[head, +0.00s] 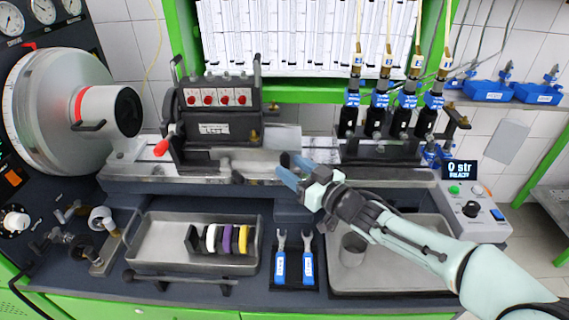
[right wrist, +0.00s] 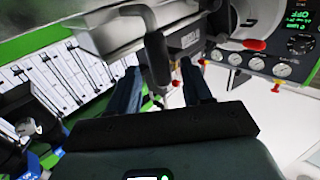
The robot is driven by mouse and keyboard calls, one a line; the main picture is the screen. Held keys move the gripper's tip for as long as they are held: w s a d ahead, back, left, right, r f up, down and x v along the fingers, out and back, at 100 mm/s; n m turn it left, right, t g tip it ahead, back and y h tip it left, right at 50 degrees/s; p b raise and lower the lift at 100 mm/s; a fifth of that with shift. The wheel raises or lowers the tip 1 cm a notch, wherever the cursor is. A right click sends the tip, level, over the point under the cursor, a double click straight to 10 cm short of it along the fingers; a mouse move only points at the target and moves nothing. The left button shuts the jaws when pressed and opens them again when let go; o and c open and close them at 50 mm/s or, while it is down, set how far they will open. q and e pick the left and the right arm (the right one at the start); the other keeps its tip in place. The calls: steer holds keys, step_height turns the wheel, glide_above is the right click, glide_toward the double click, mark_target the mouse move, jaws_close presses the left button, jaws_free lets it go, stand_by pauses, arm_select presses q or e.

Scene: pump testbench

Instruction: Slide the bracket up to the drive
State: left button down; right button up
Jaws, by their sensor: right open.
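The bracket (head: 217,122) is a dark block with a row of red buttons, standing upright on the metal rail (head: 150,177). It has a dark upright handle at its right and a red-knobbed lever at its lower left. The drive (head: 60,105) is the large round silver unit at the left, and a gap shows between it and the bracket. My right gripper (head: 283,167) is open and empty, just right of the bracket's lower front. In the right wrist view, a dark grey handle (right wrist: 158,60) shows beyond and between the open fingers (right wrist: 160,78); contact cannot be told. My left gripper is not in view.
Several injectors (head: 375,118) hang over the rail's right part. A tray (head: 150,245) with coloured rings, two blue-handled wrenches (head: 294,265) and a second tray with a cup (head: 353,248) sit in front. A control box (head: 470,208) stands at the right.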

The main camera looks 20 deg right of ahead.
mark_target(288, 165)
steer(key=shift+x, duration=1.65)
